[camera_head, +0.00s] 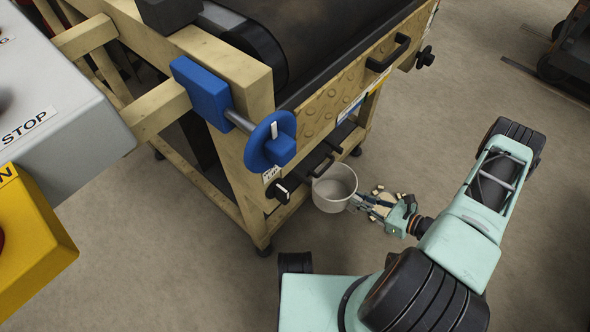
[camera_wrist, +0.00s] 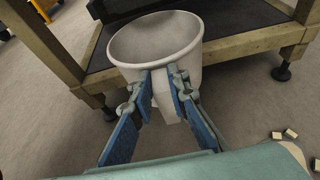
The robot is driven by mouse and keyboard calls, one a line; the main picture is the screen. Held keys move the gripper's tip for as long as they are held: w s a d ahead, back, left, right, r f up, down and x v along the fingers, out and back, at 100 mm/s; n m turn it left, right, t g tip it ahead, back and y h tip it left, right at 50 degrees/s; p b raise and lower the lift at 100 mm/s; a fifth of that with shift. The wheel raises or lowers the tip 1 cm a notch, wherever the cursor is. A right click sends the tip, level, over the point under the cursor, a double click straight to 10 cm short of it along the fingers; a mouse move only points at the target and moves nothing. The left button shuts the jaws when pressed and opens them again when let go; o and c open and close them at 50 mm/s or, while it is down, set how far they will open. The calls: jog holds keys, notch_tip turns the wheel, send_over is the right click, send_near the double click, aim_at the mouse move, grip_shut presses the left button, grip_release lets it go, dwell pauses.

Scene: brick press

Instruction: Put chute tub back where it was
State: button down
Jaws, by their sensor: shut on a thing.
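The chute tub (camera_head: 334,189) is a round, white, open-topped tub beside the lower side of the press frame. It is upright and looks empty in the head view. My gripper (camera_head: 365,203) reaches it from the right and is shut on the tub's near side. In the wrist view the tub (camera_wrist: 148,42) fills the upper middle, tilted in the picture. There my gripper (camera_wrist: 160,85) has its two fingers closed on a pale block-like handle on the tub's near wall. Whether the tub's base touches anything is hard to tell.
A dark shelf (camera_wrist: 225,45) lies behind the tub. Small pale pieces (camera_wrist: 290,134) lie on the floor.

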jog(key=b, duration=0.2)
send_near(317, 172)
jog(key=x, duration=0.5)
jog(key=shift+w+f, duration=0.15)
jog(key=shift+f, duration=0.3)
jog(key=x, duration=0.1)
jog(key=b+x, duration=0.1)
jog(key=x, duration=0.1)
jog(key=b+x, duration=0.1)
jog(key=shift+w+a+r, duration=0.25)
jog(key=shift+a, duration=0.15)
jog(key=shift+d+f, duration=0.1)
jog(key=shift+f, duration=0.15)
jog(key=shift+f, duration=0.15)
jog(key=c, duration=1.8)
grip_release()
jog(key=shift+c, duration=0.2)
